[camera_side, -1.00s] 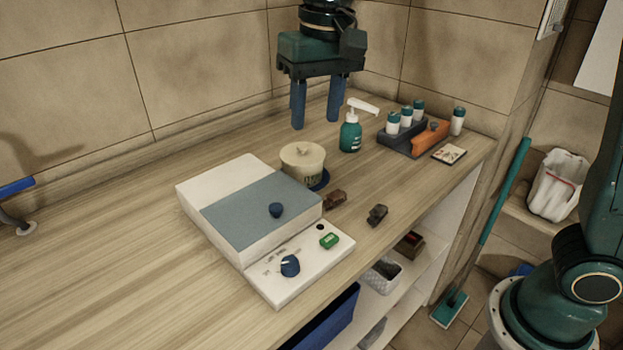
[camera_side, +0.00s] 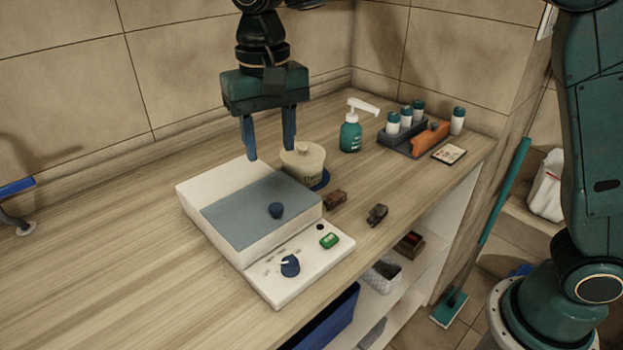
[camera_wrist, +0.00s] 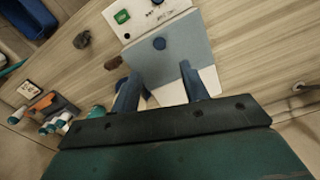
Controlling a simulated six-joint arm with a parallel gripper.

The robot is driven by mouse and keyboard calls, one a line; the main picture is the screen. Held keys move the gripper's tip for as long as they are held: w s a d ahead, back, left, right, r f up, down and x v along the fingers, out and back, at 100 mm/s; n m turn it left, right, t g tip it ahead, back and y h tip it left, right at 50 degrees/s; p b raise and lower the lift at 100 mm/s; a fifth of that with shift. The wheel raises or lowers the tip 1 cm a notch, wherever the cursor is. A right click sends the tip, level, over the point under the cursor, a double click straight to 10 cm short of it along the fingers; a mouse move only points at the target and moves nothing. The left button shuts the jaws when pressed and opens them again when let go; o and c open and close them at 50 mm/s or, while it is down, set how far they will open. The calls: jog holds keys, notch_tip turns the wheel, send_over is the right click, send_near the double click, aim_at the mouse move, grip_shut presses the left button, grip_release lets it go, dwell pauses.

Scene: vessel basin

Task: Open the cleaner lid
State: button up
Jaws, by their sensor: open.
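My gripper (camera_side: 270,154) is open and empty, fingers pointing down, above the back of the cleaner.
A cream pot (camera_side: 303,165) stands close to the right of my gripper. The counter left of the cleaner is clear.

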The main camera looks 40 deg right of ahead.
aim_at(276, 207)
notch_tip(276, 207, down, 12)
jog(key=shift+f, duration=0.1)
dwell(0.5)
grip_shut()
